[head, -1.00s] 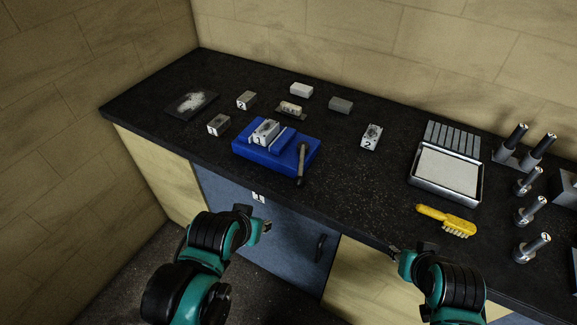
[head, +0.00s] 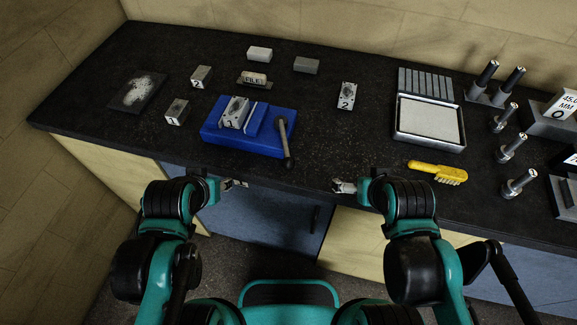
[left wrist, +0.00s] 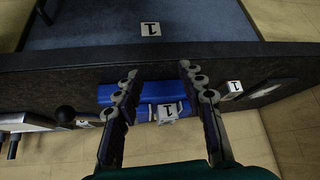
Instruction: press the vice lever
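The blue vice (head: 262,144) sits near the bench's front edge, with a grey block labelled 1 (head: 235,112) in its jaws. Its lever (head: 283,136) is a grey bar on the vice's right side, with a dark knob end toward the front edge. In the left wrist view, the dark lever knob (left wrist: 65,113) shows left of the fingers. My left gripper (head: 240,184) is in front of the bench edge, below the vice, apart from the lever. Its fingers (left wrist: 157,70) are open and empty. My right gripper (head: 344,187) is near the front edge, right of the lever; its finger opening is unclear.
Several small labelled blocks, like the one marked 2 (head: 347,96), lie around the vice. A metal tray (head: 430,141), a yellow brush (head: 438,173) and several upright pins (head: 510,147) are to the right.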

